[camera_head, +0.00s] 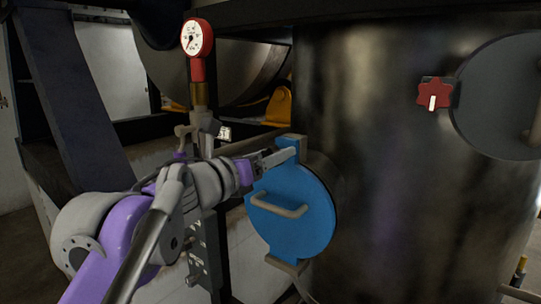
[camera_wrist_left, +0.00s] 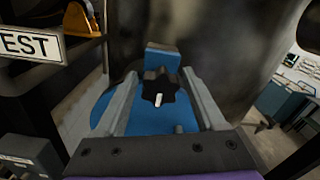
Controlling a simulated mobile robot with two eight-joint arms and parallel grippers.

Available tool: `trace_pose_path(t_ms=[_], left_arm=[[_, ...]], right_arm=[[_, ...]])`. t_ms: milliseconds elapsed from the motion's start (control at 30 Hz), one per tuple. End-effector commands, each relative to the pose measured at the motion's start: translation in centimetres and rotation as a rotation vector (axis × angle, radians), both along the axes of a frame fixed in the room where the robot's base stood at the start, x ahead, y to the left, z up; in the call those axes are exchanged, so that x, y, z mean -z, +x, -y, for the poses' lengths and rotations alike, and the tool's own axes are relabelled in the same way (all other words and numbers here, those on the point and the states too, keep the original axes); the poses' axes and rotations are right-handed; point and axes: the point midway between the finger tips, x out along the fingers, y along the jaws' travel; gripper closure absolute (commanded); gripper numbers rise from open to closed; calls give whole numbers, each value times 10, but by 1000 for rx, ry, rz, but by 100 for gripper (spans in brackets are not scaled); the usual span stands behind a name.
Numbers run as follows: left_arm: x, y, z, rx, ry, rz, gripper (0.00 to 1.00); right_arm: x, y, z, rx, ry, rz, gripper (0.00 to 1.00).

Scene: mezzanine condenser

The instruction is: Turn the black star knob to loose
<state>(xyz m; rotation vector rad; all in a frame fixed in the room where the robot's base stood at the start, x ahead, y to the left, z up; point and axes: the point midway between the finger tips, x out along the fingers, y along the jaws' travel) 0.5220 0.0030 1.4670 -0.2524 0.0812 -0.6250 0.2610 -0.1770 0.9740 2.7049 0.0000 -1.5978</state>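The black star knob (camera_wrist_left: 158,88) shows in the left wrist view, in front of the blue round cover (camera_wrist_left: 108,104) near its top block. A white mark on it points down in that picture. My left gripper (camera_wrist_left: 160,76) is open, with one finger on each side of the knob and a visible gap on both sides. In the head view my left gripper (camera_head: 284,156) reaches the top of the blue cover (camera_head: 312,215), and the knob is hidden there by the fingers. I cannot tell how deep the fingers reach past the knob. My right gripper is not in view.
The blue cover has a grey bar handle (camera_head: 278,207) below my gripper. A large dark tank (camera_head: 385,190) fills the right, with a red star knob (camera_head: 434,93) beside a round grey cover (camera_head: 500,100). A red pressure gauge (camera_head: 197,38) stands above my left wrist.

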Motion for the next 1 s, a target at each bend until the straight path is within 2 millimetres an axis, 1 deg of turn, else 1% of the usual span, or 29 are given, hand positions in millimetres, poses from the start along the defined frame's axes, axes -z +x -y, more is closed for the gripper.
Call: trace_pose_path(t_ms=[33,67,200,367,667,867,1000], left_arm=[[0,0,0,0,0,0,40],[0,0,0,0,0,0,45],[0,0,0,0,0,0,70],[0,0,0,0,0,0,99],[0,0,0,0,-29,-21,100],[0,1,-1,0,-112,-82,100],[1,1,-1,0,-204,-150,100]], right_arm=[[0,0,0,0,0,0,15],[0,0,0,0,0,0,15],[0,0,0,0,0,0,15],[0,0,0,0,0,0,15],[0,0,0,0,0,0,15],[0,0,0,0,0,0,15],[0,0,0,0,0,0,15]])
